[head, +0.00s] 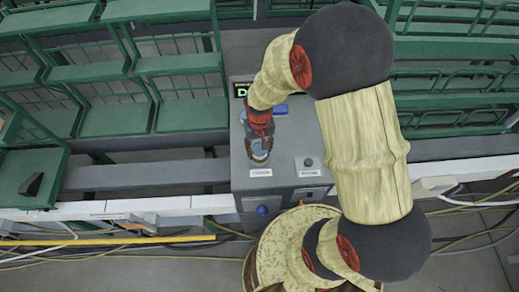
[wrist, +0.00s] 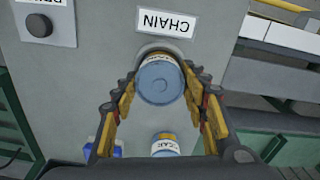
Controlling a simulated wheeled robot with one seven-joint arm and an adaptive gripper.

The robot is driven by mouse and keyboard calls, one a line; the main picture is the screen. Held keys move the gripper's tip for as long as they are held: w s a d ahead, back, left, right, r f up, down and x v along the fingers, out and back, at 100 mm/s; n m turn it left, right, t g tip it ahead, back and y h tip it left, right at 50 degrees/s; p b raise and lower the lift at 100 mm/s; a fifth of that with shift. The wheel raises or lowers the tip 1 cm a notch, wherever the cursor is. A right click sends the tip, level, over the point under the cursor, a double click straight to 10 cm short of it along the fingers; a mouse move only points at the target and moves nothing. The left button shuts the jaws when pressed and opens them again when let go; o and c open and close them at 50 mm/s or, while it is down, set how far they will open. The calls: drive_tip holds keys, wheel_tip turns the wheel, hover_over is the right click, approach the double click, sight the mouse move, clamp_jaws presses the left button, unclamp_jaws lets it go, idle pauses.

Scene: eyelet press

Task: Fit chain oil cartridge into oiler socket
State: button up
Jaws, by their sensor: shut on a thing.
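The chain oil cartridge (wrist: 160,84) has a round blue end and a white label band, with part of its lettering hidden. It shows in the wrist view just below the white CHAIN label (wrist: 164,23). My gripper (wrist: 158,90) is shut on it, one finger on each side. The cartridge stands over the round, dark-rimmed oiler socket (wrist: 151,49); I cannot tell how deep it sits. In the head view my gripper (head: 259,149) is above the grey cabinet top, by the left label, and largely covers the cartridge.
A second blue cartridge (wrist: 165,145) with a white label and yellowish band stands nearby. A blue object (wrist: 117,150) lies beside it, partly behind a finger. A dark knob (wrist: 39,25) is on the grey cabinet (head: 290,172). Green seats (head: 120,115) and a white rail (head: 150,207) surround the cabinet.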

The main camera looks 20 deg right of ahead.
drive_tip(key=shift+f, duration=0.65)
drive_tip(key=shift+f, duration=0.1)
drive_tip(key=o, duration=1.2)
drive_tip(key=shift+o, duration=0.2)
wheel_tip(320, 180, up, 12)
wheel_tip(320, 180, up, 15)
drive_tip(key=t, duration=0.3)
hover_over(260, 148)
drive_tip(key=s, duration=0.5)
drive_tip(key=s+r+n+t, duration=0.1)
drive_tip(key=s+r+t, duration=0.1)
drive_tip(key=s+r, duration=0.6)
drive_tip(key=shift+s+t, duration=0.3)
drive_tip(key=shift+s, duration=0.2)
drive_tip(key=shift+a, duration=0.1)
